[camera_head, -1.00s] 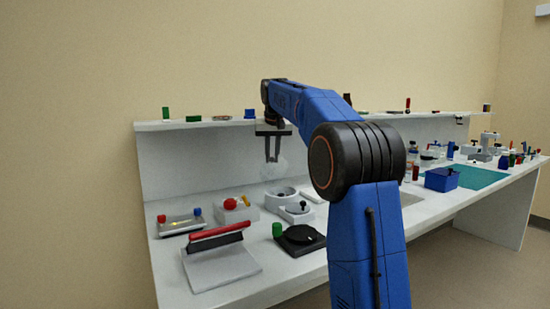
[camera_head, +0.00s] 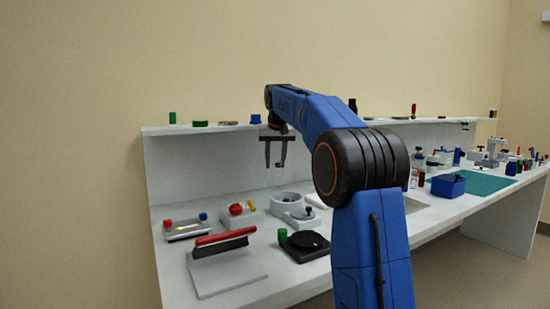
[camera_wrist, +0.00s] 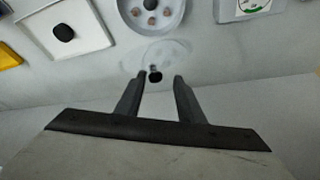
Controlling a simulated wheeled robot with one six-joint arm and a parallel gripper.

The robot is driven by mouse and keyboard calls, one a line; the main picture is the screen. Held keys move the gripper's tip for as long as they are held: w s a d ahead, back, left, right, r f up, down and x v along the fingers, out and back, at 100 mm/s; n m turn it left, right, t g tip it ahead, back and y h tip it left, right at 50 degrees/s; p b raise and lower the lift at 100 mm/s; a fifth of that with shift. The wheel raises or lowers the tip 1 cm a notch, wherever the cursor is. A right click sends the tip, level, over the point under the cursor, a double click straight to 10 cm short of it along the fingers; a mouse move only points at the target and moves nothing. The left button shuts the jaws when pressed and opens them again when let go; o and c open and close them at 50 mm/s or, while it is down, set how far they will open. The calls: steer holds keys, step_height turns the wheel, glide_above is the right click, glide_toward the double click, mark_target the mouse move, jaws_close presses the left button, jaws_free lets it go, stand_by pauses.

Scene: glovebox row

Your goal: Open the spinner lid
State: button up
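The spinner (camera_head: 287,201) is a pale grey round bowl on the bench. Its top is uncovered, and part of its rotor with several brownish tubes (camera_wrist: 152,14) shows at the top of the wrist view. The lid (camera_wrist: 172,52) is a clear disc with a black knob (camera_wrist: 155,76). It stands raised at the back of the bowl, and it is very faint in the head view. My gripper (camera_head: 275,166) is above and behind the bowl. Its fingers are apart, with the knob appearing between the fingertips (camera_wrist: 159,77) in the wrist view. I see no contact.
A small grey device with a dark knob (camera_head: 308,212) stands right beside the bowl. A black round plate (camera_head: 306,243), a red-handled press (camera_head: 225,236) and a device with a red ball (camera_head: 236,210) are nearby. The back wall and shelf (camera_head: 215,127) are close behind my gripper.

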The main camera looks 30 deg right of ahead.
steer(key=v, duration=1.7)
steer(key=shift+r, duration=0.2)
steer(key=shift+s, duration=0.1)
steer(key=c, duration=0.7)
steer(key=shift+s+a+f+m, duration=0.1)
steer(key=shift+f+m, duration=0.05)
steer(key=shift+m, duration=0.15)
jaws_close()
steer(key=s+a+f+m+t+h, duration=0.1)
steer(key=s+f+m+t+h, duration=0.15)
steer(key=s+f+m, duration=0.75)
steer(key=w+d+f+m, duration=0.1)
steer(key=w+d+f, duration=0.2)
steer(key=w+f, duration=0.3)
steer(key=shift+w+d+m+h, duration=0.2)
steer(key=shift+w+m+h, duration=0.15)
steer(key=shift+w, duration=2.05)
